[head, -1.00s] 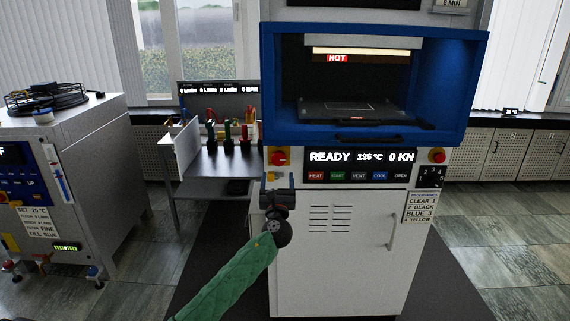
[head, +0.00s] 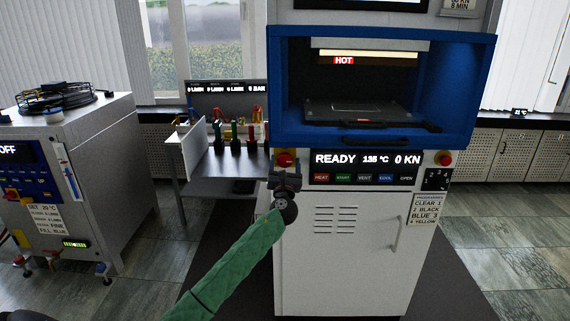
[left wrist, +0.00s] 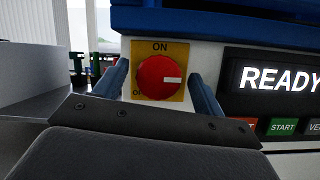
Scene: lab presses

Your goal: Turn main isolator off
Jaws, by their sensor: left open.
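The main isolator is a red round knob on a yellow plate, on the press front left of the READY display. It shows in the head view (head: 284,159) and large in the left wrist view (left wrist: 158,78). The plate reads ON at the top, with OFF partly hidden at lower left. The knob's white mark lies level, pointing right. My left gripper (head: 285,174) is open, directly in front of the knob. In the left wrist view its blue fingers stand either side of the knob, with no clear contact visible. My right gripper is not in view.
The blue press opening (head: 472,95) with a HOT sign is above. A button row (head: 354,177) lies right of the isolator. Another red knob (head: 444,158) is at the press's right. A side table (head: 222,187) with coloured valves and a grey machine (head: 110,150) stand left.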

